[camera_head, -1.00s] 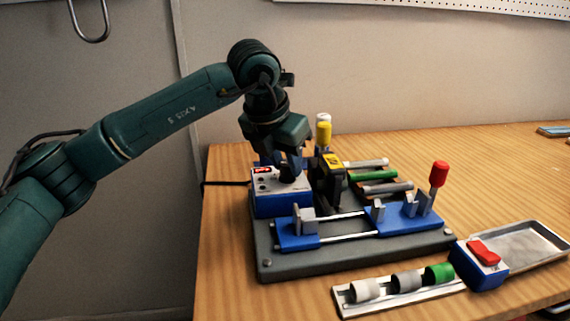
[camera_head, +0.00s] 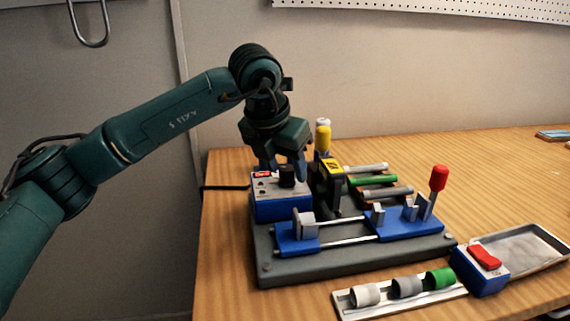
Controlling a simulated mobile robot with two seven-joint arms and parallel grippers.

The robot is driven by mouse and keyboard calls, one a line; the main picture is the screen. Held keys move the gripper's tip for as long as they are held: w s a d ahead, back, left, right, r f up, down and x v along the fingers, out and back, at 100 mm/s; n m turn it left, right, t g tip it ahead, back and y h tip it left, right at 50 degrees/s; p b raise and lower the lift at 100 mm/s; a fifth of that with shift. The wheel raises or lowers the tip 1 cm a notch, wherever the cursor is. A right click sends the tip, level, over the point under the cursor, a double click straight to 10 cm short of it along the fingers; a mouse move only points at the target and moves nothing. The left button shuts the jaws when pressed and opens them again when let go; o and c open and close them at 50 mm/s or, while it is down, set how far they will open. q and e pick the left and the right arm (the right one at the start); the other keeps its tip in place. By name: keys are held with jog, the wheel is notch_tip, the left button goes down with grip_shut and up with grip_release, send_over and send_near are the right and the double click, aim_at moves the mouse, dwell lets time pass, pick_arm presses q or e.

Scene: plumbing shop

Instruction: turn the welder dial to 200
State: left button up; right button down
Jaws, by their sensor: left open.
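The welder's blue control box (camera_head: 283,208) stands at the back left of the grey base plate. Its light top panel carries a black dial (camera_head: 287,176) and a small red display (camera_head: 262,174), too small to read. My left gripper (camera_head: 283,162) points down just above and behind the dial. Its fingers are open, with one on each side, and the dial shows below them. I cannot tell whether they touch it. My right gripper does not show.
A black and yellow tool (camera_head: 330,175) stands right of the box. A red-knobbed lever (camera_head: 439,180), blue clamps (camera_head: 297,240) and pipes on a rack (camera_head: 372,180) are close by. A fittings strip (camera_head: 385,300), red-switch box (camera_head: 482,270) and grey tray (camera_head: 520,247) lie in front right.

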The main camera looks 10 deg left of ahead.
pick_arm(q)
jog(key=v, duration=1.3)
jog(key=shift+p, duration=0.3)
